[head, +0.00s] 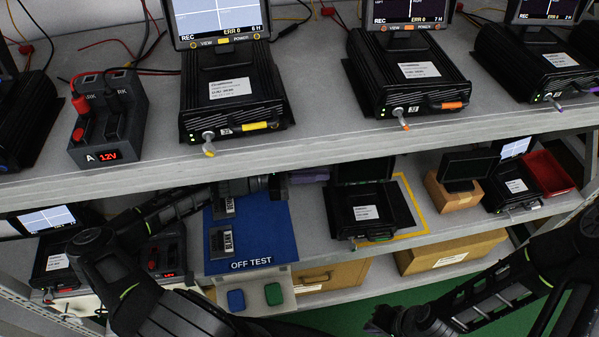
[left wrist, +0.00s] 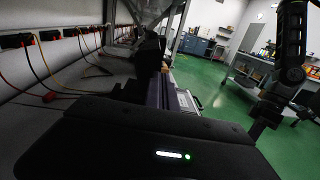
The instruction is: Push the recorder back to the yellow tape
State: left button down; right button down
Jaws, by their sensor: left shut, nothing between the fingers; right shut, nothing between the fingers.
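On the lower shelf a black recorder (head: 366,213) with a white label and a green tab sits near the shelf's front edge, its screen (head: 362,170) behind it partly hidden by the upper shelf. Yellow tape (head: 415,203) shows on the shelf along the recorder's right side and by its front right corner. My left gripper (head: 281,187) is shut and empty, over the blue OFF TEST mat and left of the recorder, apart from it. My right gripper (head: 378,322) is shut and empty, low in front of the shelves. The recorder cannot be made out in the left wrist view.
The upper shelf (head: 310,150) overhangs the lower one and carries several recorders and a 12V supply (head: 106,120). The blue mat (head: 250,240) holds blank modules. A cardboard box with a small screen (head: 468,170) and a red bin (head: 548,172) stand at right.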

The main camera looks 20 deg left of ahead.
aim_at(348, 183)
pick_arm(q)
jog(key=shift+w+d, duration=0.25)
jog(key=shift+d, duration=0.25)
pick_arm(e)
jog(key=shift+r, duration=0.1)
pick_arm(q)
jog(key=x, duration=0.7)
jog(key=shift+d, duration=0.25)
jog(key=shift+a, duration=0.15)
